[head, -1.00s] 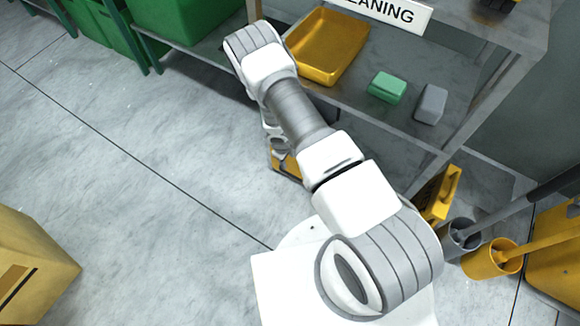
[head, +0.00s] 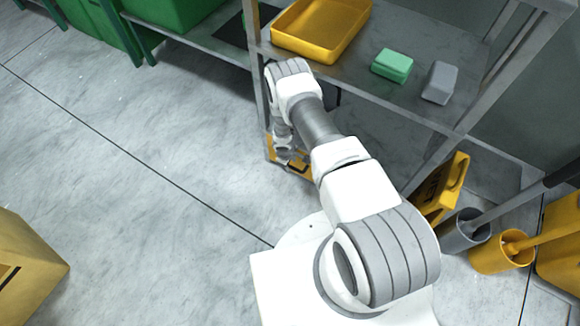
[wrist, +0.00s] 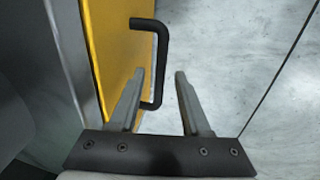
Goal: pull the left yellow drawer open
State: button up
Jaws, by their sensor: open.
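The yellow drawer front (wrist: 112,50) fills the left of the wrist view, with a black bar handle (wrist: 161,50) standing out from it. My gripper (wrist: 160,74) is open, its two grey fingers on either side of the handle's lower part in the picture. Whether a finger touches the handle I cannot tell. In the head view a yellow front (head: 303,174) shows low under the shelf, partly hidden by my wrist and gripper. The inside of the drawer is not seen.
Above is a grey metal shelf (head: 440,108) with a yellow tray (head: 318,48), a green block (head: 392,65) and a grey block (head: 440,83). Its front post (head: 252,60) stands close to my arm. Yellow and grey buckets stand at right. Open floor (head: 150,170) lies left.

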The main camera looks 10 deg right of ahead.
jog(key=shift+w+f, duration=0.1)
jog(key=shift+f, duration=0.3)
jog(key=shift+c, duration=0.2)
grip_shut()
jog(key=shift+d, duration=0.1)
dwell(1.0)
